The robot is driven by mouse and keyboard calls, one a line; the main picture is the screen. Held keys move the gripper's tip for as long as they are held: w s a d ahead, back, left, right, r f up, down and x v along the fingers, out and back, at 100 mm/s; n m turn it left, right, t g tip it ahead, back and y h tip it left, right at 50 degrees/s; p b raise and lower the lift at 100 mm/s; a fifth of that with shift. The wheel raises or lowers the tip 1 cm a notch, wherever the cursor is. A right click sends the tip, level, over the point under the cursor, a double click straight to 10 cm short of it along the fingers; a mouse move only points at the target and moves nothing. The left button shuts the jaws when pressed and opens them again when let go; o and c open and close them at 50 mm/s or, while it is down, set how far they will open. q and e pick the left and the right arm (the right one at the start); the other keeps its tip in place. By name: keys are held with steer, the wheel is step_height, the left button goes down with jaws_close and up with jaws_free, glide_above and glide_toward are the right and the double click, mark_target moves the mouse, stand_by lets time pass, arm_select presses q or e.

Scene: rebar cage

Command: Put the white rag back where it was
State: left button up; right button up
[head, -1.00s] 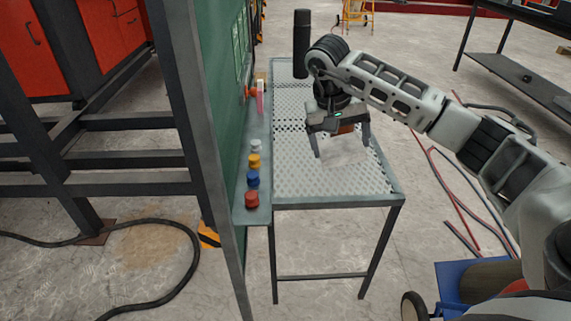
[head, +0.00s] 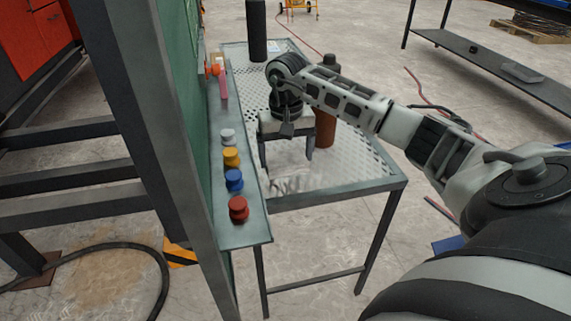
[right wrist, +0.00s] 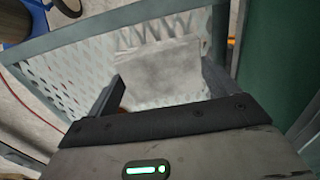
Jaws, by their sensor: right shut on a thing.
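The white rag (right wrist: 160,70) shows in the right wrist view as a pale, greyish flat cloth between and beyond the fingers. My right gripper (right wrist: 157,90) is shut on it with its fingers wide apart, one at each side of the rag. In the head view my right gripper (head: 286,158) points down over the perforated metal table (head: 345,183). The rag is hard to tell from the pale table top there, so its clearance is unclear. My left gripper is not in view.
A brown cylinder (head: 325,128) stands close behind the right gripper. A black bottle (head: 257,32) stands at the table's far end. A narrow ledge on the left carries white, yellow, blue and red (head: 238,208) caps beside the green panel. The table's front right is clear.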

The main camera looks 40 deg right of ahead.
mark_target(286, 158)
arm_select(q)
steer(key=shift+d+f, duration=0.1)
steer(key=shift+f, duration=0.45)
arm_select(e)
steer(key=shift+f, duration=1.8)
arm_select(q)
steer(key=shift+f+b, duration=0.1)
steer(key=shift+b, duration=0.2)
arm_select(e)
steer(key=shift+f, duration=0.1)
steer(key=o, duration=0.7)
steer(key=shift+r, duration=0.3)
step_height(286, 158, up, 11)
steer(key=shift+w+f+p, duration=0.1)
steer(key=shift+f+p, duration=0.1)
steer(key=shift+p, duration=0.75)
steer(key=shift+r, duration=0.5)
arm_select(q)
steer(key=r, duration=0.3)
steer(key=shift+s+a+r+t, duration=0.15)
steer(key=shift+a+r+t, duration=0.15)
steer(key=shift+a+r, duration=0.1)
